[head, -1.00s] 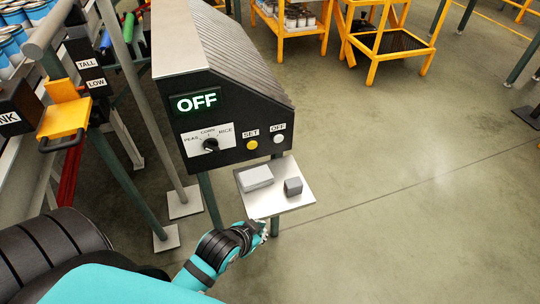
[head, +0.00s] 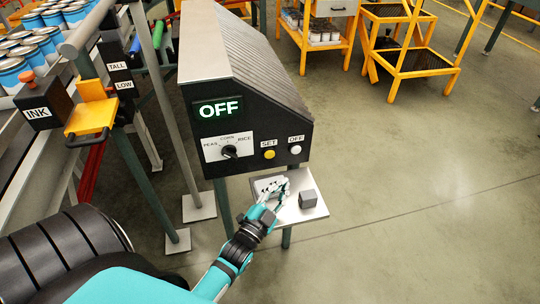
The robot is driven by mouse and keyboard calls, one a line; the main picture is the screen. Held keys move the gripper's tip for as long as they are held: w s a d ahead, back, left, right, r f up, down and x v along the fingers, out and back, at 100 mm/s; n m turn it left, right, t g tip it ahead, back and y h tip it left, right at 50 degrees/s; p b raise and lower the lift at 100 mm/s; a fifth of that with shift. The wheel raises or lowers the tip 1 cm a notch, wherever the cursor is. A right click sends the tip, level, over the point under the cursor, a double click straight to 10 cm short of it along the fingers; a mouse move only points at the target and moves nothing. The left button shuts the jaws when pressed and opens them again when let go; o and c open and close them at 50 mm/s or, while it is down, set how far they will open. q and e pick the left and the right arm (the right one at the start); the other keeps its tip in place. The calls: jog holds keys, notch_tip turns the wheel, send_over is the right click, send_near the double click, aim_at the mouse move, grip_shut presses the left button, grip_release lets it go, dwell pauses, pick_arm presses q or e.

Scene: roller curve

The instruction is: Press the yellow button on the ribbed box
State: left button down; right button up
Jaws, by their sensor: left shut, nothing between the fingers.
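The ribbed box (head: 262,75) stands on legs at the middle of the head view, with a sloping ribbed top and a dark front. The yellow button (head: 269,154) is on its front under a SET label, left of a white button (head: 295,150) under an OFF label. A lit display (head: 219,109) reads OFF. A dial (head: 229,152) has the labels PEAS, CORN and RICE. My left gripper (head: 275,186) is shut and empty, below the yellow button and in front of the small metal shelf, apart from the button. My right gripper is out of view.
The metal shelf (head: 312,212) below the box holds a dark grey block (head: 307,199); my left gripper covers the light block there. At the left are an orange bracket (head: 90,118), an INK box (head: 48,108) and blue cans (head: 40,45). Open floor lies to the right.

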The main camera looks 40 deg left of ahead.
aim_at(270, 154)
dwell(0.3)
pick_arm(q)
jog(key=w+a+b, duration=0.1)
jog(key=w+a, duration=0.1)
jog(key=a, duration=0.1)
jog(key=w+a+b, duration=0.1)
jog(key=w+a, duration=0.2)
jog(key=shift+w+a+b, duration=0.3)
jog(key=shift+w+a, duration=0.05)
jog(key=shift+w, duration=0.05)
dwell(0.4)
dwell(1.0)
jog(key=shift+w+a, duration=0.25)
jog(key=shift+a, duration=0.1)
